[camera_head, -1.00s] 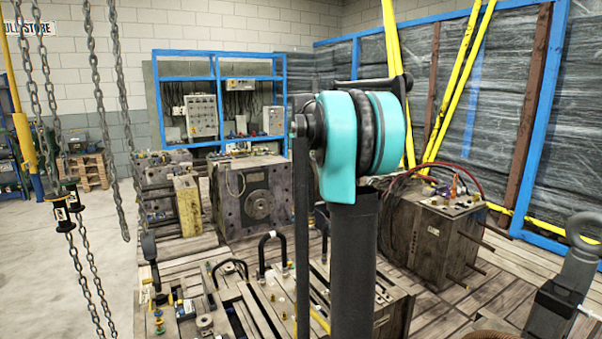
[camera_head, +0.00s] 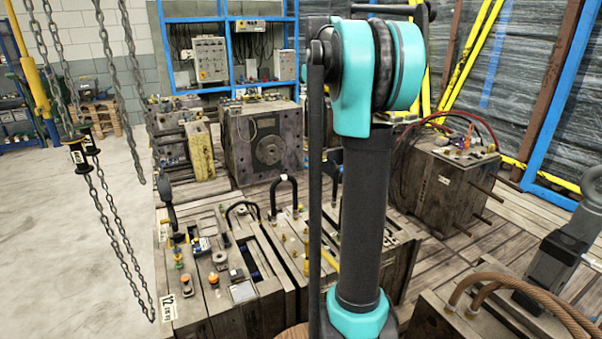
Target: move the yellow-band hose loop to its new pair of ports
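Black hose loops stand on the near mould block (camera_head: 262,315). One upright loop (camera_head: 283,180) shows left of my arm, and a lower loop (camera_head: 242,204) is left of it. Part of another dark loop shows behind my arm. I cannot make out a yellow band on any of them. Small brass-coloured ports (camera_head: 291,238) dot the block's top, and a yellow strip shows just right of my arm's thin rod. My teal and dark grey arm covers the middle of the view and hides part of the block. My gripper is not in view.
Chains (camera_head: 108,210) hang at the left over clear floor. A mould with red hoses (camera_head: 455,180) stands right, and another mould (camera_head: 262,140) stands behind. Brown hoses (camera_head: 545,290) and a grey ringed fitting (camera_head: 565,250) are near right. A blue-framed rack (camera_head: 225,90) is at the back.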

